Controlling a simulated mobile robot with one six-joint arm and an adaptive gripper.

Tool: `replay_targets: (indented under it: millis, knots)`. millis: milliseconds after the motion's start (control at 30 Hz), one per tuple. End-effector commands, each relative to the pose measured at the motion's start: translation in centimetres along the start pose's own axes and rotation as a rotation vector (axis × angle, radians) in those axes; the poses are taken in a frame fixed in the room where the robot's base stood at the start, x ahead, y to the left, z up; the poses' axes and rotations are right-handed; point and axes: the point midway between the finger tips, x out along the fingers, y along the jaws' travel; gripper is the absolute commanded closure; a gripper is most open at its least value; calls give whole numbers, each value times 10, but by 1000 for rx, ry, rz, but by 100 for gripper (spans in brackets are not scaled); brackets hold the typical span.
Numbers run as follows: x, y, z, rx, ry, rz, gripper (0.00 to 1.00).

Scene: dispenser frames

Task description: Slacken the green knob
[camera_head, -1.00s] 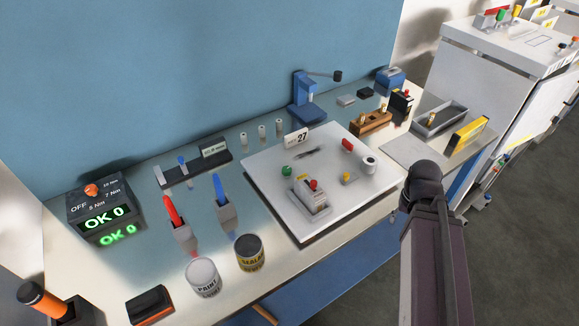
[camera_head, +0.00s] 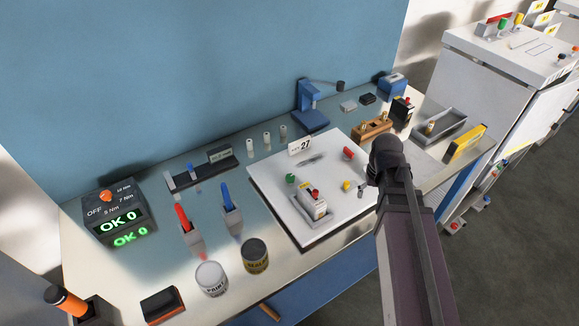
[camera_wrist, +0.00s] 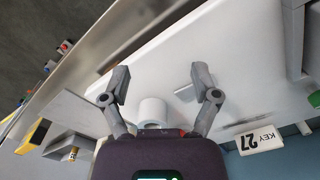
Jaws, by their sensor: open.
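The green knob (camera_head: 291,179) sits on the left part of a white board (camera_head: 272,190) in the head view. A white cylinder (camera_wrist: 153,110) on the board shows between the fingers, closer to the gripper's body. In the head view my dark arm covers the board's right edge and hides my fingers. The gripper is apart from the green knob, to its right.
Paint (camera_head: 211,278) and sealant (camera_head: 255,256) cans stand in front left. A brown rack (camera_head: 373,130) is behind.

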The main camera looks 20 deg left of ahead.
Motion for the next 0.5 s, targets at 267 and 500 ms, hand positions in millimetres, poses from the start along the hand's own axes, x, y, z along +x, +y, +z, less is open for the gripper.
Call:
replay_targets:
  millis: [267,500]
  knots:
    - [-60,-91,-47,-208,0,0,21]
    - [-99,-173,-70,-374,0,0,21]
